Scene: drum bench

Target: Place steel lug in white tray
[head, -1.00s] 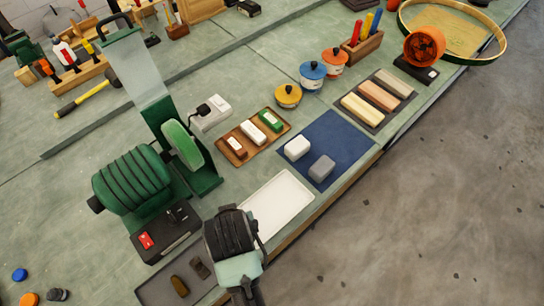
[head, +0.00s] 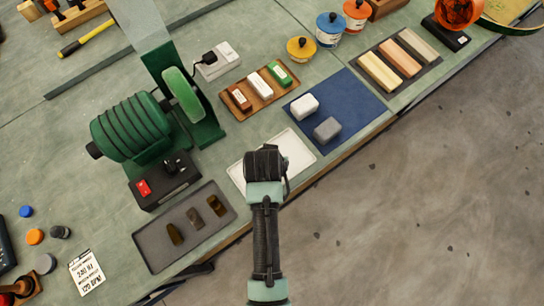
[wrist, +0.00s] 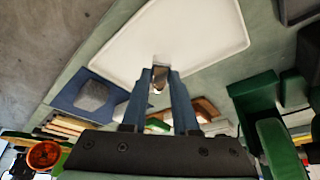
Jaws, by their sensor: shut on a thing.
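The white tray (head: 296,147) lies flat on the bench, partly covered by my arm in the head view. It fills the upper middle of the wrist view (wrist: 190,32). My gripper (wrist: 159,74) points at the tray near its edge, its two blue-grey fingers closed on a small metal piece, the steel lug (wrist: 159,79). Most of the lug is hidden between the fingers. In the head view the arm hides both the fingertips and the lug. I cannot tell how high the lug is above the tray.
A dark grey tray (head: 152,243) with several brownish-grey lugs lies left of the white tray. The green grinder (head: 135,125) stands behind. A blue mat (head: 345,97) with two blocks lies to the right. The bench's front edge is close.

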